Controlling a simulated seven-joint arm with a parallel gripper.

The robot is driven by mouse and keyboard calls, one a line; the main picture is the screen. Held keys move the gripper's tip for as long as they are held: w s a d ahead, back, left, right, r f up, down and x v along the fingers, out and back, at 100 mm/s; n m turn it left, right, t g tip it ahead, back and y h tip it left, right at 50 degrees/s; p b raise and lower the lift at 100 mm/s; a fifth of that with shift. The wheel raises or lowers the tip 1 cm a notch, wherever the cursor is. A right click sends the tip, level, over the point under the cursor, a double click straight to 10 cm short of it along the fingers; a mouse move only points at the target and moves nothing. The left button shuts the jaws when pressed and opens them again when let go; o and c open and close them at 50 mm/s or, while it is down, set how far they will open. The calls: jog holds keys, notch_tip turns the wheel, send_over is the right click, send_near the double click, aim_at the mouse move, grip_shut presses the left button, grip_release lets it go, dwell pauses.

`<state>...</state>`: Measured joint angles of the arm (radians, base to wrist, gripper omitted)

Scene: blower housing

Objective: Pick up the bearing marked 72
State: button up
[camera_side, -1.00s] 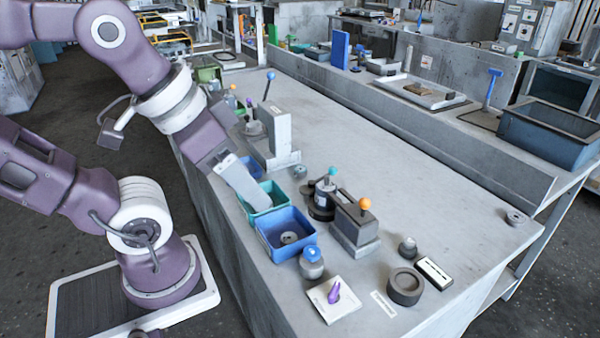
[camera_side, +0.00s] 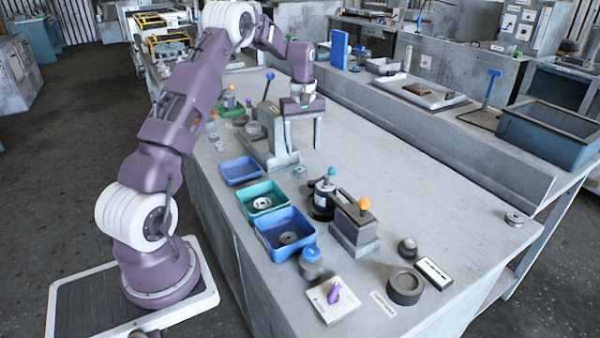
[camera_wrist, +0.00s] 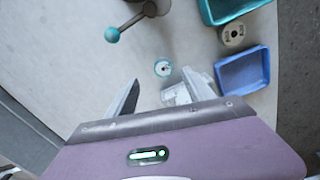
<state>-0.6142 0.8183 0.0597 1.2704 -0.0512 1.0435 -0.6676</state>
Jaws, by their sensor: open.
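My gripper (camera_side: 303,148) is open and empty, its fingers pointing down above the bench; it also shows in the wrist view (camera_wrist: 161,92). A small round bearing (camera_side: 299,171) lies on the bench below and near the fingers. In the wrist view this bearing (camera_wrist: 163,68) appears just beyond the gap between the fingertips. One more ring-shaped part (camera_side: 515,218) lies at the right bench edge. I cannot read the number 72 on any of them.
A grey press (camera_side: 281,140) with a blue-knobbed lever stands close beside my gripper. A small blue tray (camera_side: 241,171) is to its left. A teal-knobbed tool (camera_side: 323,197) and an orange-knobbed fixture (camera_side: 354,228) stand in front.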

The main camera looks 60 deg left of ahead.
aim_at(300, 168)
jog(key=f, duration=0.2)
jog(key=a+f, duration=0.1)
jog(key=f, duration=0.5)
jog(key=shift+s+a+f, duration=0.1)
jog(key=shift+a+f, duration=0.05)
grip_shut()
